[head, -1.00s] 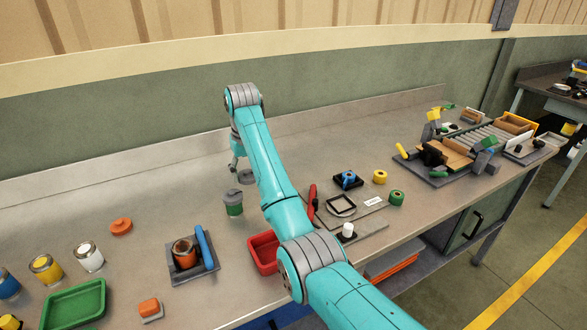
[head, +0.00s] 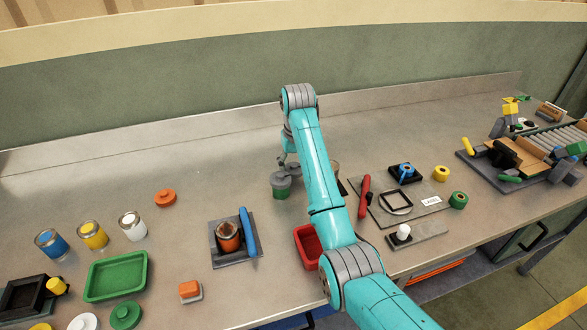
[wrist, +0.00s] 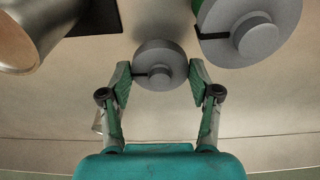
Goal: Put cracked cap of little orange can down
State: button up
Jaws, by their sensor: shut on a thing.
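My gripper (wrist: 160,85) is shut on a small round grey cap (wrist: 160,65) with a raised knob and a dark slit like a crack. In the head view my gripper (head: 287,160) and the cap are close behind a green can with a grey lid (head: 281,186), partly overlapped by it. The cap's clearance above the bench is hard to tell. An open orange can (head: 228,237) stands in a dark holder with a blue handle, left and nearer.
The green can's slit lid (wrist: 253,35) is close right of the held cap in the wrist view. A metal can (wrist: 35,30) stands at upper left. An orange disc (head: 165,198) and a red tray (head: 308,241) lie on the bench. The bench behind my gripper is clear.

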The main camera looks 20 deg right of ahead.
jog(key=shift+f, duration=1.3)
jog(key=o, duration=0.8)
jog(key=shift+f, duration=0.1)
